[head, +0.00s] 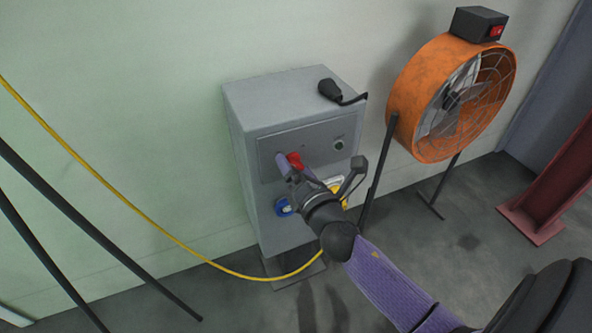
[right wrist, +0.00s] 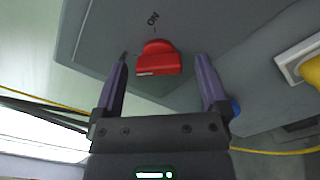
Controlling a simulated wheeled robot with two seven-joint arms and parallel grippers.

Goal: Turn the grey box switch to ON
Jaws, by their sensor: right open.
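The grey box (head: 285,110) stands by the wall in the head view. Its red switch (head: 295,161) sits on the front panel, partly hidden by my gripper. In the right wrist view the red switch (right wrist: 157,59) shows clearly, with the ON mark (right wrist: 153,18) above it. My right gripper (head: 296,169) is at the panel. Its two purple fingers (right wrist: 160,57) are open, one on each side of the switch, with gaps between them and it. I cannot tell whether the fingertips touch the panel. My left gripper is not in view.
A round green-centred button (head: 339,145) is on the panel's right. A blue socket (head: 283,207) is low on the box. An orange fan (head: 418,100) stands to the right.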

